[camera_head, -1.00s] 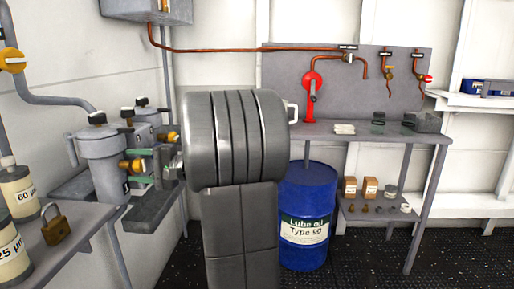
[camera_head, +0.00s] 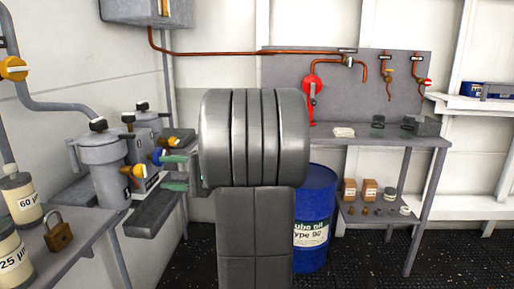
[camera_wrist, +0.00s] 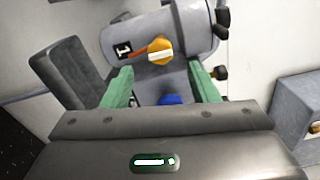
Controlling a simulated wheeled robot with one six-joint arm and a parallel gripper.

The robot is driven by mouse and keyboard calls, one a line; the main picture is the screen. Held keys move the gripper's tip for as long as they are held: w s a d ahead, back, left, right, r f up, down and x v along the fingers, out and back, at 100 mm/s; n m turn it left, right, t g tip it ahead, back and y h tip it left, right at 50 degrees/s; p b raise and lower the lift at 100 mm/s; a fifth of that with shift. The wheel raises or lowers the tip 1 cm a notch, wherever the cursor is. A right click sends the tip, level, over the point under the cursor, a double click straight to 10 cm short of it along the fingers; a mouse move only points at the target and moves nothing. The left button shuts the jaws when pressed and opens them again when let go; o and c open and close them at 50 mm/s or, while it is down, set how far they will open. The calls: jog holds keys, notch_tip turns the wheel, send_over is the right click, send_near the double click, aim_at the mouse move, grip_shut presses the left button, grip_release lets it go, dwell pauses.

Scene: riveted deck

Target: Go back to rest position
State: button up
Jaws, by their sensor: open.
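My gripper (camera_head: 174,172) has green fingers and sits just right of the grey filter housings, partly behind my large grey arm link. In the wrist view my gripper (camera_wrist: 162,86) is open, its two fingers spread with nothing held between them. Beyond the fingers is a grey filter housing (camera_wrist: 190,35) with an orange-yellow handle (camera_wrist: 160,52) and a label 1. A blue knob (camera_wrist: 170,99) shows between the fingers. In the head view the filter housing (camera_head: 103,165) stands on the left bench, with the blue knob (camera_head: 157,156) near my fingertips.
A padlock (camera_head: 58,236) and labelled jars (camera_head: 22,200) stand on the left bench. A blue oil drum (camera_head: 318,205), partly hidden by my arm, stands before the back workbench (camera_head: 400,141). A red hand pump (camera_head: 312,88) is above it. Dark floor (camera_head: 365,262) is open at right.

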aim_at(145, 170)
jog(key=d, duration=0.4)
jog(key=a, duration=0.4)
jog(key=a+b, duration=0.1)
jog(key=a, duration=0.3)
jog(key=a+b, duration=0.1)
jog(key=a, duration=0.4)
jog(key=shift+w+a+f, duration=0.1)
jog(key=shift+w, duration=0.2)
jog(key=shift+r+m+p, duration=0.3)
jog(key=shift+r+p, duration=0.05)
jog(key=shift+p, duration=0.4)
jog(key=shift+m+p, duration=0.3)
jog(key=shift+p, duration=0.15)
jog(key=m+p, duration=0.6)
jog(key=p, duration=0.2)
jog(key=shift+w+m, duration=0.1)
jog(key=shift+m, duration=0.2)
jog(key=m+p, duration=0.5)
jog(key=p, duration=0.2)
jog(key=shift+r+m, duration=0.1)
jog(key=shift+m, duration=0.3)
jog(key=m+p, duration=0.2)
jog(key=shift+m+p, duration=0.35)
jog(key=shift+m, duration=0.05)
jog(key=shift+f+m+p, duration=0.2)
jog(key=shift+m+p, duration=0.15)
jog(key=shift+m, duration=0.15)
